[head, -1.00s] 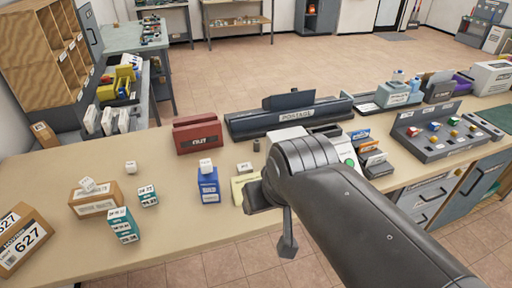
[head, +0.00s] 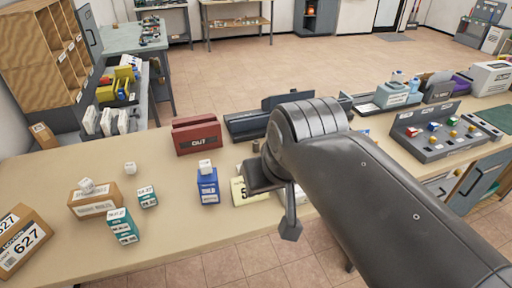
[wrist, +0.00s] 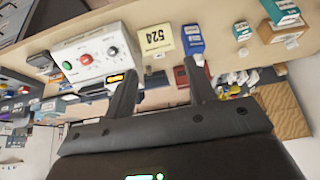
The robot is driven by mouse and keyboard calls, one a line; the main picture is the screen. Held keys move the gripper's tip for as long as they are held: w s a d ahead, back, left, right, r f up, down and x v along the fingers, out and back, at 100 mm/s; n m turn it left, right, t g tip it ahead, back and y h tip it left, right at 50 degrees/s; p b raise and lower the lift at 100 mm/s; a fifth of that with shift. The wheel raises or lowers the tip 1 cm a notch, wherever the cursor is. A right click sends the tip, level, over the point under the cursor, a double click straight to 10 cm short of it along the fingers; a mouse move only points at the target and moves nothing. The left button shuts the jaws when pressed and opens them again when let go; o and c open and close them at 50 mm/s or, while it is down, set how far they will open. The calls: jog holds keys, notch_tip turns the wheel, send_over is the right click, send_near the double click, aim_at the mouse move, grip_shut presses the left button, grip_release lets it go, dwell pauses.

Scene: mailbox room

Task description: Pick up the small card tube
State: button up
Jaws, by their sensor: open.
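A small dark upright cylinder (head: 256,146), which looks like the card tube, stands on the counter right of the red OUT box. In the wrist view it seems to be the small dark spot (wrist: 148,70) between my fingers, too small to tell surely. My gripper (wrist: 161,70) is open and empty, with its two fingers apart, pointing over the counter. In the head view my arm hides most of the gripper, which hovers nearer the front edge than the cylinder.
The red OUT box (head: 197,136), blue carton (head: 208,187) and yellow 524 card box (head: 238,191) stand close by. A white button box (wrist: 88,53) is beside my left finger in the wrist view. Cartons crowd the left; bare counter lies left of the red box.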

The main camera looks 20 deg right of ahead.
jog(key=w+d+r, duration=0.2)
jog(key=w+r, duration=0.3)
jog(key=w, duration=0.7)
jog(key=g, duration=0.1)
send_over(256, 142)
jog(key=s, duration=0.4)
notch_tip(256, 142, down, 24)
jog(key=r, duration=0.1)
jog(key=shift+m, duration=0.3)
jog(key=x, duration=0.5)
jog(key=shift+s+d+f, duration=0.15)
jog(key=shift+d+f, duration=0.1)
jog(key=shift+a+x, duration=0.2)
jog(key=shift+x, duration=2.9)
jog(key=shift+c, duration=0.4)
jog(key=c, duration=1)
